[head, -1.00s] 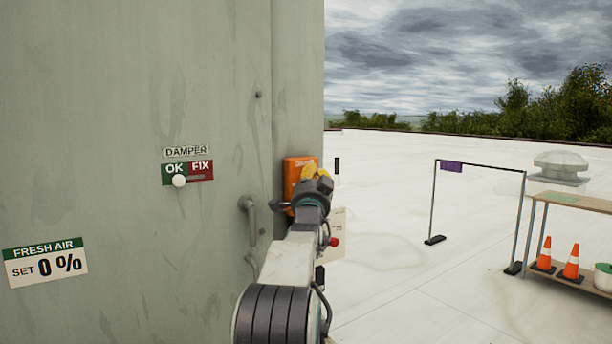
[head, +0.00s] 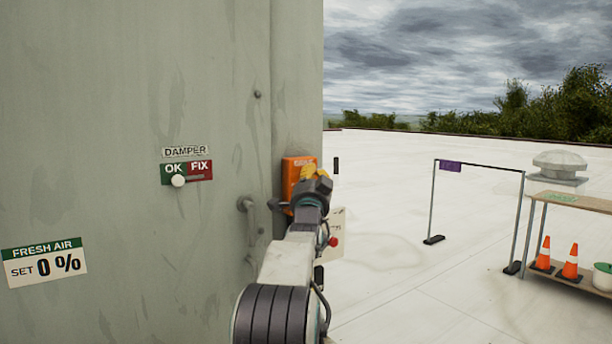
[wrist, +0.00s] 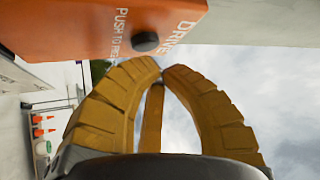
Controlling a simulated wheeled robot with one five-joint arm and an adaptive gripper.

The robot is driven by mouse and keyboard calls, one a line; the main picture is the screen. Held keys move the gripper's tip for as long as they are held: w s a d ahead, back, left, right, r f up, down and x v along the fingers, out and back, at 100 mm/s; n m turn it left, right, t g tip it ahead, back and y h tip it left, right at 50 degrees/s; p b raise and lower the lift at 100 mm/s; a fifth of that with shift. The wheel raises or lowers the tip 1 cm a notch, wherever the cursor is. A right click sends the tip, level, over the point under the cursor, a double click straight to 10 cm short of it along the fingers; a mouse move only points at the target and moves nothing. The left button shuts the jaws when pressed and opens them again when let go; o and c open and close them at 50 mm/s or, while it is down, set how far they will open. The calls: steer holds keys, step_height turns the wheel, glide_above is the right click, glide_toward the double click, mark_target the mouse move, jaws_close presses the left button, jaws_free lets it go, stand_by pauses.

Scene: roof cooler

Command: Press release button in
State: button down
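An orange drive box (head: 292,170) is fixed to the grey cabinet's right side in the head view. In the wrist view the orange box (wrist: 60,25) fills the top left, with white lettering that reads "DRIVE" and "PUSH TO RE…". A round black button (wrist: 145,41) sits on its face. My gripper (wrist: 161,68) has yellow fingers with their tips drawn together just below the button in the picture; I cannot tell whether they touch it. A narrow yellow piece shows between the fingers. In the head view my gripper (head: 311,172) is in front of the box and hides part of it.
The cabinet wall (head: 120,100) stands close on the left, with a damper indicator (head: 187,172) whose white knob is at the green OK side. A barrier frame (head: 433,200) and a bench with cones (head: 569,262) stand right on open white roof.

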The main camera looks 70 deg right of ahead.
steer(key=shift+w+d+b, duration=0.35)
steer(key=shift+w+b, duration=0.1)
steer(key=shift+b, duration=0.1)
stand_by(1.0)
steer(key=shift+s+a+b, duration=0.35)
steer(key=shift+s+b, duration=0.05)
steer(key=shift+b, duration=0.7)
steer(key=shift+a, duration=0.1)
stand_by(0.3)
